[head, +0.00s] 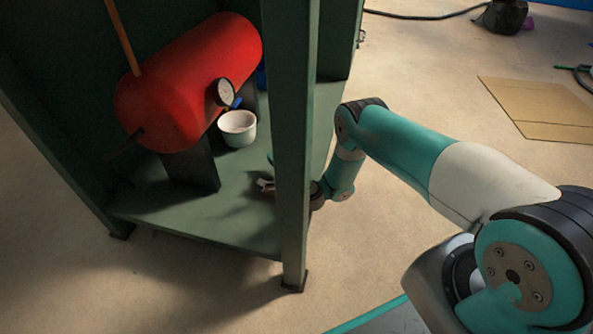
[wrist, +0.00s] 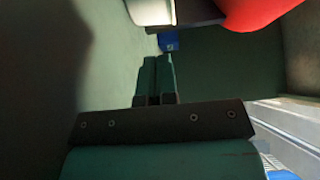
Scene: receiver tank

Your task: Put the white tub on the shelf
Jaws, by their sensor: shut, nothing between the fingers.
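The white tub (head: 238,128) stands upright on the green shelf (head: 240,205), to the right of the red tank (head: 190,85) and beside its dark support. In the wrist view part of the white tub (wrist: 151,11) shows at the top edge, left of the red tank (wrist: 258,10). My gripper (head: 265,185) is over the shelf, in front of the tub and apart from it, partly hidden behind the green post. In the wrist view my gripper's fingers (wrist: 156,78) are together with nothing between them.
A green upright post (head: 292,150) stands between the head camera and my wrist. A pressure gauge (head: 224,92) sticks out from the tank above the tub. A blue thing (wrist: 168,41) lies beyond the fingers. A flat cardboard sheet (head: 540,108) lies on the floor at the right.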

